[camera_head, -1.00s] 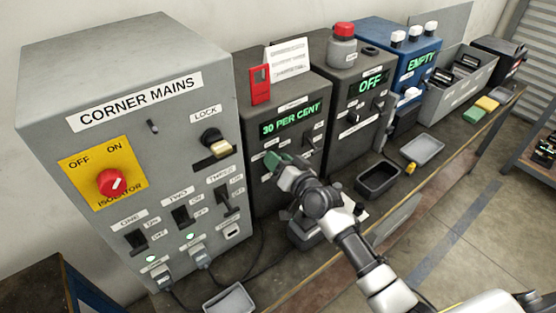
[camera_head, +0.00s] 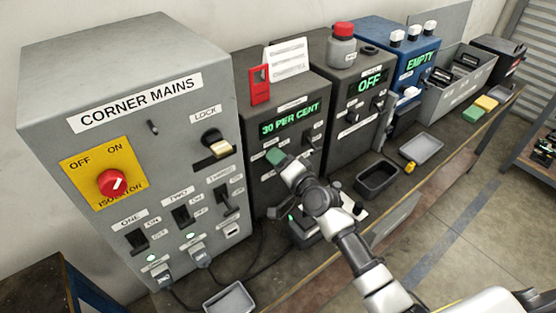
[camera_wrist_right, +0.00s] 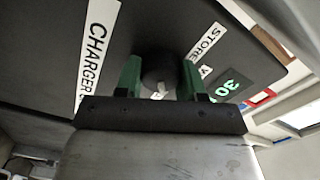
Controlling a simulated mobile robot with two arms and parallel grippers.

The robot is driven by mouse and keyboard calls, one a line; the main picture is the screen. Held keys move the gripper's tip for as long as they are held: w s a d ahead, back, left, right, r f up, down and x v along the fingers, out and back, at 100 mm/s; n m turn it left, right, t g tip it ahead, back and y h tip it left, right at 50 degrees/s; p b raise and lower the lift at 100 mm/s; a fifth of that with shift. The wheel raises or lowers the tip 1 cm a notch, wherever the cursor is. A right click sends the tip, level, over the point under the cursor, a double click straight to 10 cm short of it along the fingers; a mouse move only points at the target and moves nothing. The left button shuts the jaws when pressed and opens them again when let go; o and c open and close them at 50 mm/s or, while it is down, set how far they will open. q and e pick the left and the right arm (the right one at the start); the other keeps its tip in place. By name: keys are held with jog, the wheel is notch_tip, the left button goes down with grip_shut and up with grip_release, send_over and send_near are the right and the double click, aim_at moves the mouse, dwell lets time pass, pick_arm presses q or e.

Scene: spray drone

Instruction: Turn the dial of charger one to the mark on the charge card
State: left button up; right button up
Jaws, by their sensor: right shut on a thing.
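Charger one (camera_head: 262,185) is the dark grey box right of the mains cabinet, its green display (camera_head: 290,122) reading "30 PER CENT". My right gripper (camera_head: 278,158), with green fingertips, is at its front face. In the right wrist view the gripper (camera_wrist_right: 160,82) is shut on the dark round dial (camera_wrist_right: 158,66), one fingertip on each side. A light mark shows on the dial. In the head view the gripper hides the dial. A white card (camera_head: 289,57) with print too small to read stands on top of the charger. My left gripper is not in view.
The grey "CORNER MAINS" cabinet (camera_head: 60,90) stands close on the left, with a red isolator knob (camera_head: 112,183). A second charger (camera_head: 345,100) reading "OFF" and a blue unit (camera_head: 398,50) reading "EMPTY" stand right. Trays (camera_head: 377,178) and cables lie on the bench.

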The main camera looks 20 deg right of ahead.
dwell(0.3)
jog(key=o, duration=0.9)
jog(key=shift+o, duration=0.2)
jog(key=shift+s, duration=0.1)
jog(key=b+v, duration=0.2)
jog(key=v, duration=0.8)
jog(key=shift+s+d, duration=0.2)
jog(key=shift+s, duration=0.1)
